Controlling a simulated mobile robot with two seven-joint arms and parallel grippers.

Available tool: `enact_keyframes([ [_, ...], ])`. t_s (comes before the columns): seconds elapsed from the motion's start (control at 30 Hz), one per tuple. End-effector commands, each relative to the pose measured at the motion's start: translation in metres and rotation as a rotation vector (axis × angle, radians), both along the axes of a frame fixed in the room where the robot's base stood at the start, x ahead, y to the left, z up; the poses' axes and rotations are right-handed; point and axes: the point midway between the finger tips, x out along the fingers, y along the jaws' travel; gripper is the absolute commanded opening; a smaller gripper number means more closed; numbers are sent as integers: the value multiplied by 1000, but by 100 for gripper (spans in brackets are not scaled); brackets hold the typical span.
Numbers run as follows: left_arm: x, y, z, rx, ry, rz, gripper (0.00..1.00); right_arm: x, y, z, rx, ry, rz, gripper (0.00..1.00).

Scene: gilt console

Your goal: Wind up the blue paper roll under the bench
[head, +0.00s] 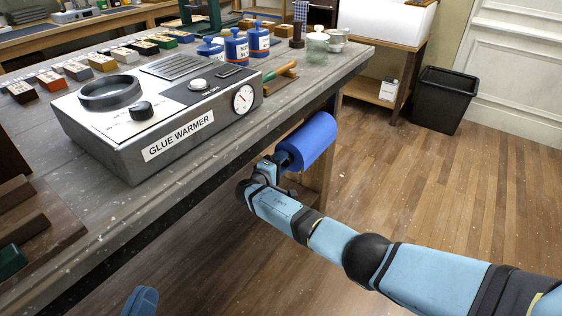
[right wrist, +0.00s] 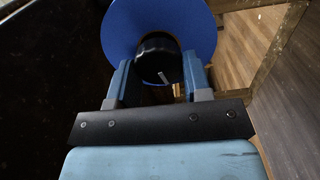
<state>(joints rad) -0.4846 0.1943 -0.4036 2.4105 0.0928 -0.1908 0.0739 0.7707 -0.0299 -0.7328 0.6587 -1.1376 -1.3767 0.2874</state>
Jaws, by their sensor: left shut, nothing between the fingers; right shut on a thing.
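The blue paper roll (head: 313,138) hangs under the edge of the bench (head: 225,150), near its right end leg. My right gripper (head: 281,160) is at the near end of the roll. In the right wrist view the round blue end of the roll (right wrist: 120,30) is behind a black knob (right wrist: 158,50), and my right gripper (right wrist: 158,76) is shut on that knob, one finger on each side. A small pale mark shows on the knob. The tip of my left gripper (head: 141,301) shows at the bottom edge of the head view, shut and empty, apart from the bench.
A glue warmer (head: 160,115) stands on the bench near its front edge. A black bin (head: 443,100) stands on the floor at right. The wooden floor between is clear.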

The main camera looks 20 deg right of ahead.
Motion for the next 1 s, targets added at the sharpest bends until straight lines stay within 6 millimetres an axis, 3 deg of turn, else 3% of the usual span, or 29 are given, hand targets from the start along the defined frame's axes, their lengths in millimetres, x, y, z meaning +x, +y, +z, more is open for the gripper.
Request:
enact_keyframes([
  [0.6,2,9,-29,82,138,34,0,-1,0,-2,-353,454,-1,22],
  [1.0,2,18,-45,133,204,51,0,-2,-1,-4,-504,647,-1,22],
])
